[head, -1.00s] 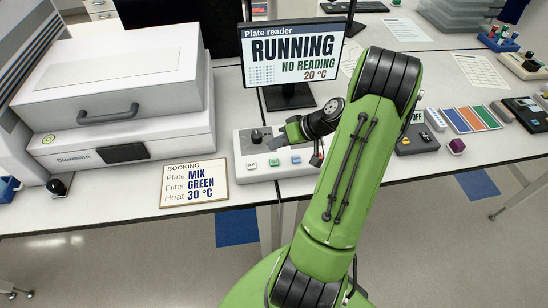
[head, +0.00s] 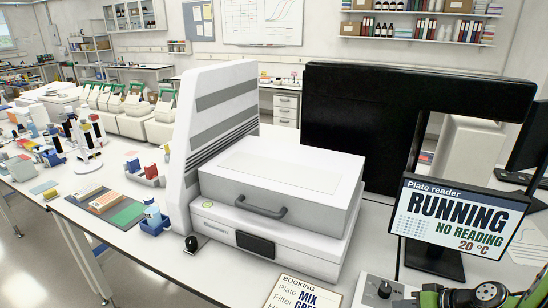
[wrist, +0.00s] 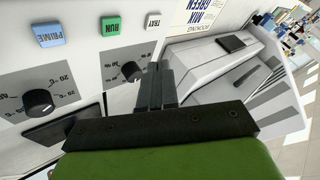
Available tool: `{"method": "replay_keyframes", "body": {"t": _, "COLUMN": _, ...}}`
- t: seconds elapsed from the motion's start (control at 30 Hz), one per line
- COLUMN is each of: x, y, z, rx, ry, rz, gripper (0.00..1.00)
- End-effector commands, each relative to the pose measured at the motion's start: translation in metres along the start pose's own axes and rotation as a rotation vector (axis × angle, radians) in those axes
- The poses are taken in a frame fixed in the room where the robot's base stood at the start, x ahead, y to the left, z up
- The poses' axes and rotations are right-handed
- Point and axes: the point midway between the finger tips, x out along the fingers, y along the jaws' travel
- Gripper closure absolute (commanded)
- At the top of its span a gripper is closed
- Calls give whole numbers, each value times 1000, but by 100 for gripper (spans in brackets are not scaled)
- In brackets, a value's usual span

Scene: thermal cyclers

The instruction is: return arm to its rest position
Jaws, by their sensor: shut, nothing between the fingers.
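My gripper (wrist: 155,88) is shut and empty in the wrist view, its dark fingers pressed together. The gap to the panel is hard to judge. In the head view only a bit of my green arm shows at the bottom right, beside the control panel (head: 366,298); the fingertips are not clear there. The plate reader screen (head: 458,217) reads RUNNING, NO READING, 20 °C.
The white plate reader (head: 275,205) stands left of the panel, lid down. The booking card (head: 300,292) lies in front of it, reading MIX and GREEN. Coloured racks and bottles cover the bench at left.

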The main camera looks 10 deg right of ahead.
Motion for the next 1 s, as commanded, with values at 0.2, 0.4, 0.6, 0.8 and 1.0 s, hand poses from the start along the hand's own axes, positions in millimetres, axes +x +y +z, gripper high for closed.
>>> {"method": "replay_keyframes", "body": {"t": 0.2, "x": -18, "y": -129, "z": -4, "rx": -183, "ry": -210, "rz": 165, "gripper": 100}}
{"method": "replay_keyframes", "body": {"t": 0.4, "x": -61, "y": -223, "z": 37, "rx": -287, "ry": -236, "rz": 330, "gripper": 100}}
{"method": "replay_keyframes", "body": {"t": 0.6, "x": -108, "y": -264, "z": 93, "rx": -316, "ry": -146, "rz": 400, "gripper": 100}}
{"method": "replay_keyframes", "body": {"t": 0.8, "x": -124, "y": -266, "z": 115, "rx": -299, "ry": -102, "rz": 403, "gripper": 100}}
{"method": "replay_keyframes", "body": {"t": 1.0, "x": -124, "y": -266, "z": 115, "rx": -298, "ry": -102, "rz": 404, "gripper": 100}}
